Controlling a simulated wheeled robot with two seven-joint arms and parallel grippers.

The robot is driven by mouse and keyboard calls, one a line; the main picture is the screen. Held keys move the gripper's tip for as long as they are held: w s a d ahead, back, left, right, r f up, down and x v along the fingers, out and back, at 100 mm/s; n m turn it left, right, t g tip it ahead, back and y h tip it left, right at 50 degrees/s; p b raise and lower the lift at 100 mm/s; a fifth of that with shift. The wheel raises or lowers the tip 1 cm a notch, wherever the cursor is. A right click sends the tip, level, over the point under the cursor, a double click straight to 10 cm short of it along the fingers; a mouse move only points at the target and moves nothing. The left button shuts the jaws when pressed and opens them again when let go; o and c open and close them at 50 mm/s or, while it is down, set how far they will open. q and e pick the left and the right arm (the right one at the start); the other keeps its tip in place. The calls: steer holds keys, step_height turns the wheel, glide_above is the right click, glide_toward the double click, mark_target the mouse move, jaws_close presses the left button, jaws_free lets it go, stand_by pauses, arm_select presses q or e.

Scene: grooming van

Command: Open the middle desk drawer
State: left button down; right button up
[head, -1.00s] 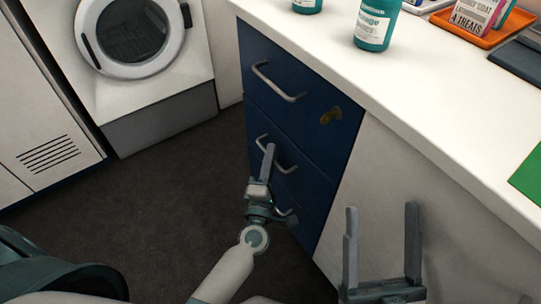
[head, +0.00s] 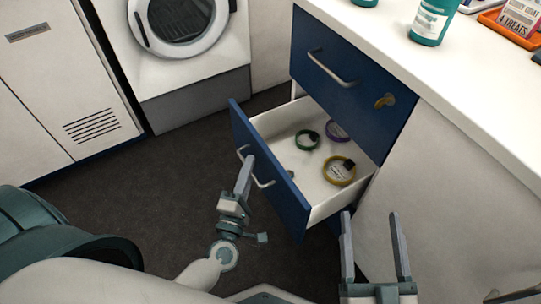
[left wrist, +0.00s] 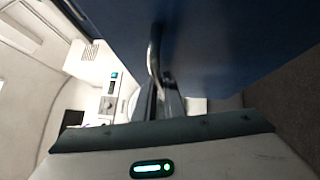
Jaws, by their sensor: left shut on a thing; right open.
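The middle desk drawer (head: 270,192) is pulled far out from the blue desk unit, its white inside showing. My left gripper (head: 246,166) is at the drawer's front, shut on the curved metal handle (head: 262,183). In the left wrist view the handle (left wrist: 154,55) runs down between my left fingers (left wrist: 160,98), with the blue drawer front (left wrist: 215,45) close above. My right gripper (head: 374,245) is open and empty, in front of the desk's white side panel, right of the drawer.
Inside the drawer lie a green band (head: 307,140), a purple band (head: 337,131) and a yellow band (head: 338,171). The top drawer (head: 350,80) is shut, with a brass lock (head: 385,100). A washer-like machine (head: 185,50) stands at the back. Dark floor (head: 130,185) is clear to the left.

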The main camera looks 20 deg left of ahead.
arm_select(q)
steer(key=s+a, duration=0.7)
steer(key=s, duration=0.2)
arm_select(e)
steer(key=shift+r, duration=0.3)
steer(key=shift+s, duration=0.1)
arm_select(q)
steer(key=c, duration=1.9)
jaws_free()
steer(key=shift+o, duration=0.2)
steer(key=shift+s, duration=0.15)
steer(key=s+d+f, duration=0.2)
steer(key=s, duration=1.5)
steer(key=shift+d+f, duration=0.15)
steer(key=shift+f, duration=0.05)
arm_select(e)
steer(key=shift+s+r+t, duration=0.15)
steer(key=shift+r+t, duration=0.15)
steer(key=shift+t, duration=0.1)
arm_select(q)
steer(key=shift+w, duration=0.1)
